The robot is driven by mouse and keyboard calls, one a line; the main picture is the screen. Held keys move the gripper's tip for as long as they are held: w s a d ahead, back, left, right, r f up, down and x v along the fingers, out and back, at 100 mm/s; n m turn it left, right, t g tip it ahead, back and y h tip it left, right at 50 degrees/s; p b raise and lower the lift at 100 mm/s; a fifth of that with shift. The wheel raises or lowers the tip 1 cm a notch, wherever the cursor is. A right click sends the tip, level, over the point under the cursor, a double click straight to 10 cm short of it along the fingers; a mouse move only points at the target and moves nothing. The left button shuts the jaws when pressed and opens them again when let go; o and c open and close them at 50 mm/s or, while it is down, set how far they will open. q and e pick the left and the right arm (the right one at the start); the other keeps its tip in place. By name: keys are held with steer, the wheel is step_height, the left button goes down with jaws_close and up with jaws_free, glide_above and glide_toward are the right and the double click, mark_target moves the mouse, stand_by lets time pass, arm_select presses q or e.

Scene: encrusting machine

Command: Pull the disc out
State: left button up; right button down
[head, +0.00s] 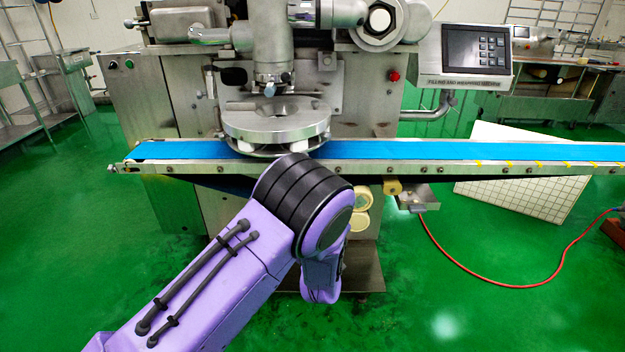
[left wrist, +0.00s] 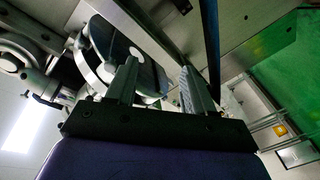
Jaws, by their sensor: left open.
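The grey metal disc (head: 275,121) sits level under the machine's nozzle, over the blue conveyor belt (head: 450,150). White pieces show beneath its rim. In the left wrist view a round metal part that looks like the disc (left wrist: 110,42) lies beyond the fingers, towards the upper left. My left gripper (left wrist: 160,68) is open, and its two fingers stand apart. Part of the round part shows behind and between them; I cannot tell whether they touch it. In the head view my purple left arm reaches up to below the disc and hides its gripper. My right gripper is in neither view.
The nozzle column (head: 272,60) stands right above the disc. The belt's metal front rail (head: 480,167) runs across the head view. A control panel (head: 477,50) is at the upper right. A red hose (head: 480,283) lies on the green floor, which is open at the front right.

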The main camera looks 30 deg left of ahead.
arm_select(q)
steer(key=w+r+n+y, duration=0.4)
steer(key=r+n, duration=0.1)
steer(key=r, duration=0.5)
steer(key=w+x, duration=0.1)
steer(key=x, duration=0.8)
steer(key=shift+d+f, duration=0.15)
steer(key=shift+f, duration=0.1)
steer(key=shift+s, duration=0.1)
jaws_close()
